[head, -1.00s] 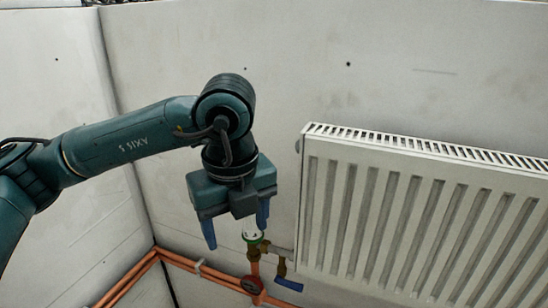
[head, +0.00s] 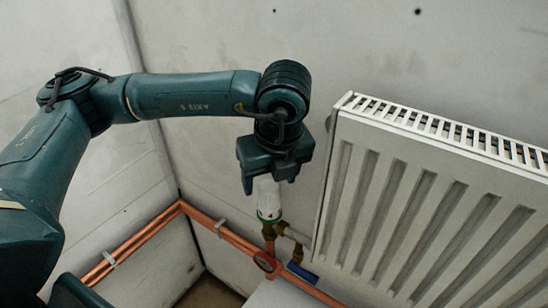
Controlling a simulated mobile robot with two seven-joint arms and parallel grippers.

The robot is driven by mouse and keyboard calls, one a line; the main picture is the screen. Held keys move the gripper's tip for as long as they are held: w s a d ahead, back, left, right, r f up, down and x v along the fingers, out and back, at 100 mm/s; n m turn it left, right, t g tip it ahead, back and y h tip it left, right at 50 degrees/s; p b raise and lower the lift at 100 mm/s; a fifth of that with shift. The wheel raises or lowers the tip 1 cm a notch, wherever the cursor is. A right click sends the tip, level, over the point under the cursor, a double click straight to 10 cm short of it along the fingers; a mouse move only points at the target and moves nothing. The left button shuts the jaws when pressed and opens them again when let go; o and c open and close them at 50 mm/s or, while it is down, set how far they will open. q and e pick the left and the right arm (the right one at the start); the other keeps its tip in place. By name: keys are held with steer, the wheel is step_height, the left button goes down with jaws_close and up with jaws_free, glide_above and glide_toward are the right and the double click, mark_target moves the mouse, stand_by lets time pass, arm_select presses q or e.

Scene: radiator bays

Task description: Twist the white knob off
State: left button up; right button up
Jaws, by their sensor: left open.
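The white knob (head: 268,198) stands upright on a brass valve (head: 270,230) at the radiator's lower left corner, with a green band near its base. My left gripper (head: 269,182) is directly above it, pointing down, with its blue fingers apart. The fingertips are at the level of the knob's upper part, one on each side in the picture. The gripper body hides the knob's top, and I cannot tell whether the fingers touch it. My right gripper is out of view.
The white radiator (head: 430,200) fills the right side, close to the knob. Copper pipes (head: 150,232) run along the wall's foot. The wall above is clear.

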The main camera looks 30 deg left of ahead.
mark_target(269, 186)
arm_select(q)
steer(key=x, duration=0.5)
steer(key=shift+w+a+f, duration=0.15)
steer(key=shift+f, duration=0.25)
steer(key=shift+c, duration=0.2)
steer(key=c, duration=1.1)
steer(key=shift+f+b, duration=0.2)
steer(key=shift+b, duration=0.3)
